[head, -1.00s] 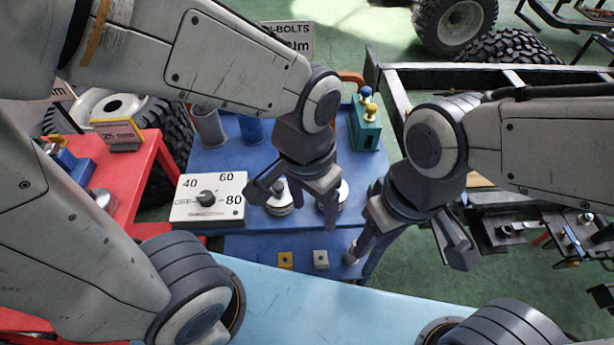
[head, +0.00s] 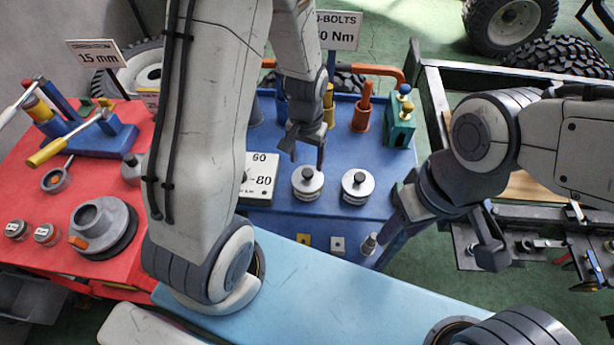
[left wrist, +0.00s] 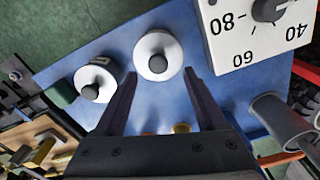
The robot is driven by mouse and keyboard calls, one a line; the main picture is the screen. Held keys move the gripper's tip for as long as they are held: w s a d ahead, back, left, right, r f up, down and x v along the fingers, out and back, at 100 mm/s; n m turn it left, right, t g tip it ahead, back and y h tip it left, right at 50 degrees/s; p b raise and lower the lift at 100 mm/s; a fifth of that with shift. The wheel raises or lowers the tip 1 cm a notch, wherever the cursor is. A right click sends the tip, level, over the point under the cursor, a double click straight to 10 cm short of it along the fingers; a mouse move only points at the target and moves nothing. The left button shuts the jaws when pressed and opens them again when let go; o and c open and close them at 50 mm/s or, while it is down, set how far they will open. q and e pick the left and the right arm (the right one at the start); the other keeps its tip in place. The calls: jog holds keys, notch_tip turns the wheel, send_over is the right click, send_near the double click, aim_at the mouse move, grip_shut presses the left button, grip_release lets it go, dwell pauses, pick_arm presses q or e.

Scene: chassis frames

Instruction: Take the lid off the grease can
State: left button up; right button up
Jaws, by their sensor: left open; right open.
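Two round silver tins with dark knobs on top stand upright on the blue table (head: 270,215). The left tin (head: 308,192) and the right tin (head: 357,194) look alike, and I cannot tell which is the grease can. My left gripper (head: 306,158) is open and empty, just behind and above the left tin. In the left wrist view the left tin (left wrist: 158,45) shows between the open fingers (left wrist: 160,76), and the right tin (left wrist: 93,72) lies to one side. My right gripper (head: 440,252) is open and empty, right of the table.
A white dial board (head: 262,180) stands left of the tins. An orange holder (head: 362,118) and a green block (head: 399,130) stand behind. Small square blocks and a small cylinder (head: 369,243) lie near the front edge. A red table (head: 60,195) with tools is at left.

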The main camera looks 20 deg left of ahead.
aim_at(307, 173)
pick_arm(q)
notch_tip(307, 173, down, 4)
jog(key=shift+d+f, duration=0.15)
jog(key=shift+f, duration=0.1)
grip_shut()
jog(key=shift+r, duration=0.15)
